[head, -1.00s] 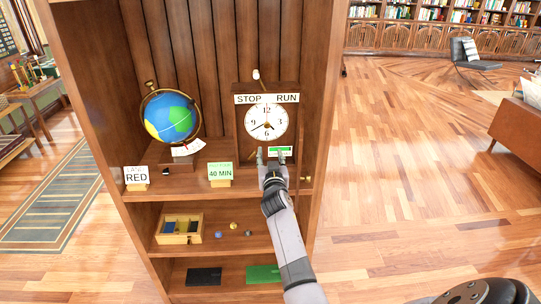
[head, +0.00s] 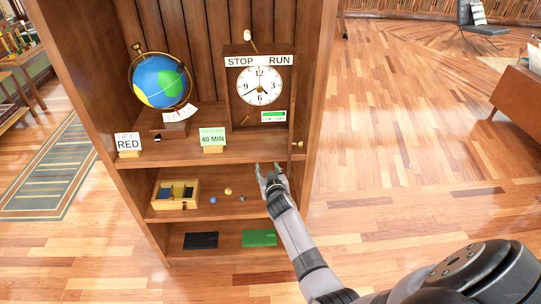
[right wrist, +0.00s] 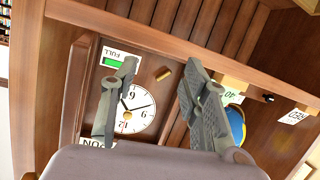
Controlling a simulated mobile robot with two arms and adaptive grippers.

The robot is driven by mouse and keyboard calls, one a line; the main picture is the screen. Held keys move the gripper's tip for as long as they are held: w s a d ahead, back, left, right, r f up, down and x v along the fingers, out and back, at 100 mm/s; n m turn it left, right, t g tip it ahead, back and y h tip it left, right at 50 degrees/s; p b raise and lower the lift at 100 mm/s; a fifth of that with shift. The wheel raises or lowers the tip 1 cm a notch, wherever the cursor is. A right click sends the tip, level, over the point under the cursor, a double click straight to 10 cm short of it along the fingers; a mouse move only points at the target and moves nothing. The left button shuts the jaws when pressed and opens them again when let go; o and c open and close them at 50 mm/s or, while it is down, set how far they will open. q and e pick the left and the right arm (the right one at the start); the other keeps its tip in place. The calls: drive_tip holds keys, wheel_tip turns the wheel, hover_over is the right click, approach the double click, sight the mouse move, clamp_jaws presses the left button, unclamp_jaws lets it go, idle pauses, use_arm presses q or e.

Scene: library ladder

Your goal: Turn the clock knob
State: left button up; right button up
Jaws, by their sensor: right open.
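The clock (head: 259,86) stands in a wooden case on the upper shelf, with STOP and RUN printed above its white dial. A small brass knob (head: 245,120) sits on the case front, below and left of the dial. The knob also shows in the right wrist view (right wrist: 163,73), between the fingers in the picture. My right gripper (head: 268,169) is open and empty, lower than the knob and out in front of the shelf edge. It also shows in the right wrist view (right wrist: 160,68). My left gripper is not in view.
A globe (head: 160,82), a RED card (head: 128,143) and a 40 MIN card (head: 212,138) stand left of the clock. The shelf below holds a wooden box (head: 176,194) and small balls. A green indicator (head: 273,116) sits right of the knob.

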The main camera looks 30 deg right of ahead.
drive_tip(key=shift+g, duration=0.3)
drive_tip(key=shift+s+d+f, duration=0.2)
drive_tip(key=shift+s+f, duration=0.4)
drive_tip(key=shift+f, duration=0.3)
drive_tip(key=shift+s+d+f, duration=0.2)
drive_tip(key=shift+s+f, duration=0.4)
drive_tip(key=shift+f, duration=0.3)
